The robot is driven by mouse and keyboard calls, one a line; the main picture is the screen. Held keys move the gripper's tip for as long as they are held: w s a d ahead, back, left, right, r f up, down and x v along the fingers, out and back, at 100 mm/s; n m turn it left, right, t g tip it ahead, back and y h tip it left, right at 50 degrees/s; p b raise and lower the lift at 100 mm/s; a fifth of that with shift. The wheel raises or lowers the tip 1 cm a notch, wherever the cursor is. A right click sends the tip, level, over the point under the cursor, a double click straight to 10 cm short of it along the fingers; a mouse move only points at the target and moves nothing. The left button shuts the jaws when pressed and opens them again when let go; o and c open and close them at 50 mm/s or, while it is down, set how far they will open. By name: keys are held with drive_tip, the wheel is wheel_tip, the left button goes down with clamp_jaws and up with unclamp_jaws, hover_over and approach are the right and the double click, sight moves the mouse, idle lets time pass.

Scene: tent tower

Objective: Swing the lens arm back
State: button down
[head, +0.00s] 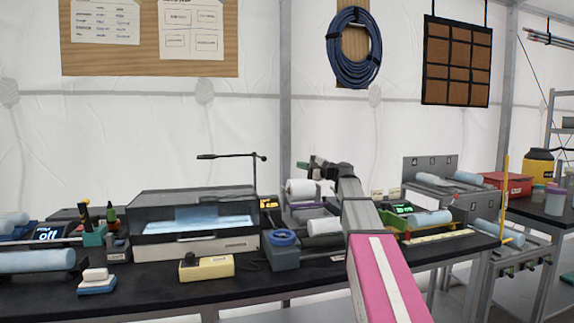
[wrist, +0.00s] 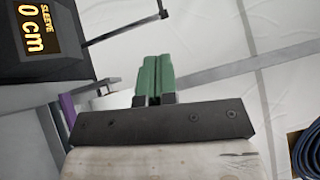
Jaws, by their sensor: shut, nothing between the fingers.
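The lens arm (head: 232,156) is a thin black bar on an upright post behind the right end of the grey glass-fronted case (head: 195,225). It reaches left over the case and ends in a small dark head. In the wrist view, a thin dark bar (wrist: 120,28) at the top, left of the fingers, looks like part of it. My gripper (head: 303,165) is to the right of the post, at about the bar's height, apart from it. In the wrist view its green fingers (wrist: 154,78) are shut together and empty.
A dark box with a "SLEEVE 0 cm" display (wrist: 42,35) is at the upper left of the wrist view. A white roll (head: 300,188) stands below my gripper. Several tools crowd the black bench (head: 150,280). A blue cable coil (head: 354,48) hangs on the wall behind.

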sight(265, 160)
drive_tip(key=s+a+x, duration=0.1)
drive_tip(key=s+x, duration=0.1)
drive_tip(key=x, duration=1)
drive_tip(key=shift+s+r, duration=0.2)
drive_tip(key=shift+a, duration=0.1)
drive_tip(key=shift+s+a, duration=0.3)
drive_tip(key=shift+a, duration=0.3)
drive_tip(key=shift+s+a, duration=0.3)
drive_tip(key=shift+a, duration=0.25)
